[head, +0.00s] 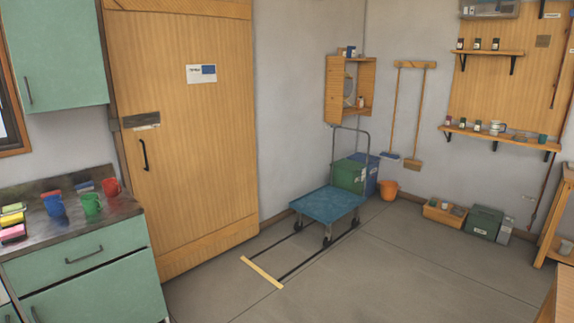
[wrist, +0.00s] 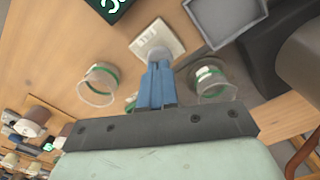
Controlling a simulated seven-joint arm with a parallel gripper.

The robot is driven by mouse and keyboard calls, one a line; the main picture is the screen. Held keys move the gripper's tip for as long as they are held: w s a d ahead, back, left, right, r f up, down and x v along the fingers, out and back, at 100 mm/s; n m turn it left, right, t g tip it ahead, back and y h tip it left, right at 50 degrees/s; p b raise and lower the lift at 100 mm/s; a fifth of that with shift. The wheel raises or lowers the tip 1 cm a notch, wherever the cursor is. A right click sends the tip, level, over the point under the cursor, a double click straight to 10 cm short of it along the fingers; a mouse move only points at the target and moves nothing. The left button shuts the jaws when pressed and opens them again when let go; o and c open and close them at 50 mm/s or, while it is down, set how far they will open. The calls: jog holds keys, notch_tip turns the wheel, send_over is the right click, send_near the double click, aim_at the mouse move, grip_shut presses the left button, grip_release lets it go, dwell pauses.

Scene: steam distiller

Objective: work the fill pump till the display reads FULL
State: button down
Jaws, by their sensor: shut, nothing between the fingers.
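The wrist view shows my gripper (wrist: 157,68) with its blue fingers together and nothing between them. Its tips are at a round pale grey knob (wrist: 156,52) on a square cream plate (wrist: 171,38), perhaps the fill pump. I cannot tell whether they touch it. A dark display (wrist: 112,6) with pale green characters is cut off by the top edge, so its reading cannot be made out. The head view shows neither my gripper, the pump nor the display.
In the wrist view, clear cups with green bands stand left (wrist: 98,86) and right (wrist: 211,80) of my fingers on the wooden surface. A grey tray (wrist: 224,18) is at upper right.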

jog(key=shift+f, duration=0.2)
jog(key=shift+f, duration=1.15)
dwell(0.5)
jog(key=shift+r, duration=2.35)
dwell(0.4)
